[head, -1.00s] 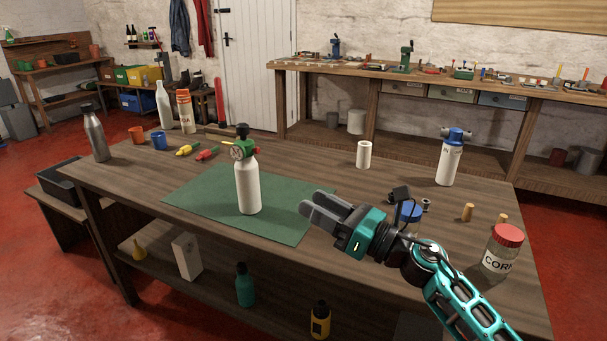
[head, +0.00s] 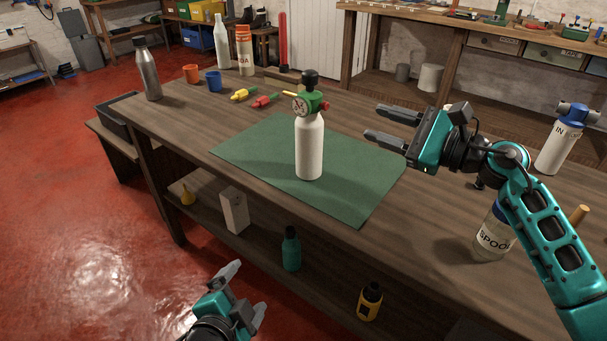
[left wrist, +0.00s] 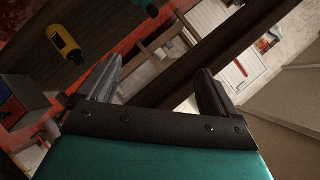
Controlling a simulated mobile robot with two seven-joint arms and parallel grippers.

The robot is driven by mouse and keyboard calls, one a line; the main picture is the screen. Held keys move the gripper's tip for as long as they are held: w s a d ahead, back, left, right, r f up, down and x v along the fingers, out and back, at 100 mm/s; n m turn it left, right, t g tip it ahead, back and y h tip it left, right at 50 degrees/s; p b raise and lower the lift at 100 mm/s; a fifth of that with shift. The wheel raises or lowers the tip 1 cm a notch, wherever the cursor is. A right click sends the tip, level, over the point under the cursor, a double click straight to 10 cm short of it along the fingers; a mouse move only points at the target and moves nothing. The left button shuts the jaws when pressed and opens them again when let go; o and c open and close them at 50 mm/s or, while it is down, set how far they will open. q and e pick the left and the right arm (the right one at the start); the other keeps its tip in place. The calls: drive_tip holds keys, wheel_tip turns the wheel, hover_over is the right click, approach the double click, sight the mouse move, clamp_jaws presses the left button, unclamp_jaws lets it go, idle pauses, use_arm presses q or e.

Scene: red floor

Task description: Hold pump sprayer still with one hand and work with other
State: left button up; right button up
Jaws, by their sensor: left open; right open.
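The pump sprayer (head: 310,148) is a white bottle with a green head, a round gauge, a black knob on top and a brass nozzle pointing left. It stands upright on the green mat (head: 250,150) on the workbench. My right gripper (head: 374,124) is open and empty, to the right of the sprayer and apart from it. My left gripper (head: 247,288) is open and empty, low in front of the bench, below the tabletop. In the left wrist view its two fingers (left wrist: 158,84) are spread with nothing between them.
On the bench stand a grey metal bottle (head: 148,72), orange and blue cups (head: 213,82), yellow and red tools (head: 240,95), a labelled jar (head: 492,238) and a blue-topped bottle (head: 560,145). The lower shelf holds a teal bottle (head: 291,250) and a yellow bottle (head: 369,303).

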use_arm(q)
drive_tip(key=w+d+r+m+t, duration=0.2)
drive_tip(key=w+d+r+m, duration=0.2)
drive_tip(key=w+r+m, duration=0.5)
drive_tip(key=m+t, duration=0.3)
drive_tip(key=m, duration=1.2)
approach(309, 142)
drive_tip(key=shift+w+a+f, duration=0.1)
drive_tip(key=shift+f, duration=0.5)
drive_tip(key=shift+w+a+f, duration=0.1)
drive_tip(key=shift+w+f, duration=0.05)
drive_tip(key=shift+f, duration=0.5)
drive_tip(key=shift+w+d+r, duration=0.15)
drive_tip(key=shift+w, duration=0.45)
drive_tip(key=w, duration=0.4)
drive_tip(key=w+d, duration=0.1)
drive_tip(key=w, duration=0.6)
drive_tip(key=shift+w+d, duration=0.3)
drive_tip(key=shift+d, duration=0.05)
drive_tip(key=c, duration=1.3)
drive_tip(key=shift+c, duration=0.2)
use_arm(e)
clamp_jaws()
